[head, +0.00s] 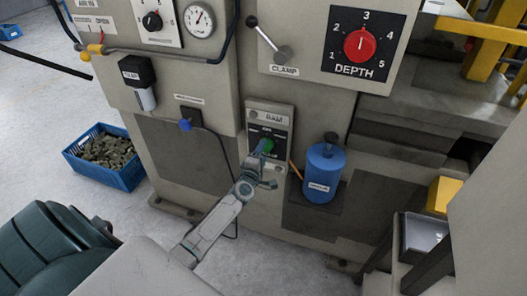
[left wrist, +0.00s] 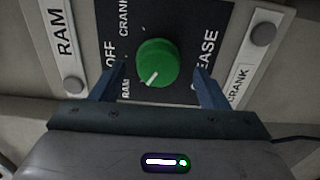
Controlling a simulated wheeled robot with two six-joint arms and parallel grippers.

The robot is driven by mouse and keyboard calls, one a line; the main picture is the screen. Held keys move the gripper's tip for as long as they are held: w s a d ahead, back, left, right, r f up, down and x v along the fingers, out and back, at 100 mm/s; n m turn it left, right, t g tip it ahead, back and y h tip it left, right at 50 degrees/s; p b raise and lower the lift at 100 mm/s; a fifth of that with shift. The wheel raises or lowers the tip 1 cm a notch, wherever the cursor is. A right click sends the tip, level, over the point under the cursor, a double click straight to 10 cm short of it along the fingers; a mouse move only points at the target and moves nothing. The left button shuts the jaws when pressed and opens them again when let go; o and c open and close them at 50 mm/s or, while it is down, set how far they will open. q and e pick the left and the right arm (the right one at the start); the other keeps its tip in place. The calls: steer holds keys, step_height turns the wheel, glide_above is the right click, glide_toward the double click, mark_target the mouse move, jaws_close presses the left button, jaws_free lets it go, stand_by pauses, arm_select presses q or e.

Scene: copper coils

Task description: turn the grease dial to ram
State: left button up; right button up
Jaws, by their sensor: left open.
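The green grease dial (head: 267,145) sits on a black panel (head: 277,130) low on the machine. In the left wrist view the dial (left wrist: 157,61) is round, and its white mark points down and left, roughly toward the printed RAM (left wrist: 126,88). OFF and CRANK are printed further up on the left of the dial. My left gripper (head: 262,160) is at the panel. In the left wrist view its open fingers (left wrist: 157,88) stand on either side of the dial, with gaps. I cannot tell how far the fingertips are from the panel. My right gripper is not in view.
A blue canister (head: 323,175) stands right of the panel. A red depth dial (head: 360,44) and a clamp lever (head: 268,40) are above. A blue crate (head: 125,176) of metal pieces sits on the floor at left. A thin cable hangs left of the panel.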

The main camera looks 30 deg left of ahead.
arm_select(q)
steer(key=v, duration=0.9)
steer(key=shift+s+p, duration=0.15)
steer(key=shift+p, duration=0.15)
steer(key=shift+d, duration=0.1)
steer(key=s+d+f+m+g+h, duration=0.1)
steer(key=s+f+m+g, duration=0.4)
steer(key=f, duration=0.6)
steer(key=s+d+f+m+h, duration=0.1)
steer(key=s+d+f+m, duration=0.15)
steer(key=s+f, duration=0.65)
steer(key=s+d+f+m+g+h, duration=0.1)
steer(key=s+f+m+g, duration=0.3)
steer(key=f, duration=0.8)
steer(key=s+d+f+m+g, duration=0.1)
steer(key=s+f, duration=0.4)
steer(key=s, duration=0.5)
steer(key=s+d+f+m+g, duration=0.1)
steer(key=s+f+m+g, duration=0.3)
steer(key=s, duration=0.7)
steer(key=s+d+f+m+g, duration=0.2)
steer(key=s+f+m, duration=0.2)
steer(key=s+f, duration=0.3)
steer(key=s, duration=0.3)
steer(key=shift+s+m, duration=0.35)
steer(key=shift+s, duration=0.05)
steer(key=shift+w, duration=0.1)
